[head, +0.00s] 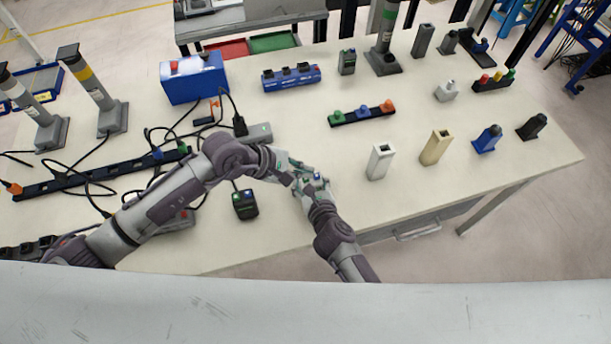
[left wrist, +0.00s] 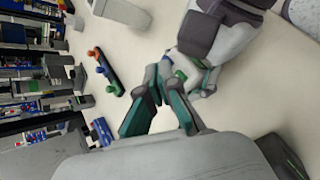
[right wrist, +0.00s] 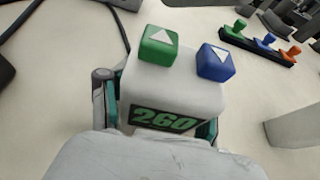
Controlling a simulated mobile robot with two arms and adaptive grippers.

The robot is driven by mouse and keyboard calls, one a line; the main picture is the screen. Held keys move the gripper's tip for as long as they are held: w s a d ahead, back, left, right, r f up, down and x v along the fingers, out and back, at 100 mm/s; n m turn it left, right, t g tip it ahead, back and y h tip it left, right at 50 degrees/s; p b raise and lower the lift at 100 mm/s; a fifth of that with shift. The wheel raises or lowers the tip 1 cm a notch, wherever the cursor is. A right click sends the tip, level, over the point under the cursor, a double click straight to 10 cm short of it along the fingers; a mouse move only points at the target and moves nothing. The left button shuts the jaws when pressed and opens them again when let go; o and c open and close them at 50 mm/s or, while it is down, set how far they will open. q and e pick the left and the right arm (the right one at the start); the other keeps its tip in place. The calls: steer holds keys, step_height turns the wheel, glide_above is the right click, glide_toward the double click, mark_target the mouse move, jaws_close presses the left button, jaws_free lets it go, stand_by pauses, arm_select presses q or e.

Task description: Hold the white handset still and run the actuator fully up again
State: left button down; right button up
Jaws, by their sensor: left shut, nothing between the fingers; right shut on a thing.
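The white handset (right wrist: 172,88) is upright in my right gripper (right wrist: 158,118), with a finger on each side. On its top are a green button (right wrist: 160,45) with a white triangle and a blue one (right wrist: 216,62); its green display looks like 260. In the head view the handset (head: 314,182) is small and partly covered by the grippers. My left gripper (head: 296,171) is shut and empty, close beside the handset; touching or apart cannot be told. Grey columns stand at the left (head: 96,90) and back (head: 388,28); which one is the actuator is unclear.
A dark handset (head: 244,204) stands left of the grippers. Cables and a black strip (head: 90,178) lie at left. A button strip (head: 361,116), blue box (head: 195,80), white block (head: 380,163) and tan block (head: 435,148) stand around. The table's front right is clear.

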mark_target(303, 179)
arm_select(q)
steer(key=shift+f, duration=0.1)
stand_by(0.7)
steer(key=shift+f, duration=0.3)
steer(key=shift+f, duration=0.55)
stand_by(1.9)
stand_by(1.9)
steer(key=shift+r, duration=0.95)
steer(key=shift+r, duration=2.55)
arm_select(e)
steer(key=shift+c, duration=0.2)
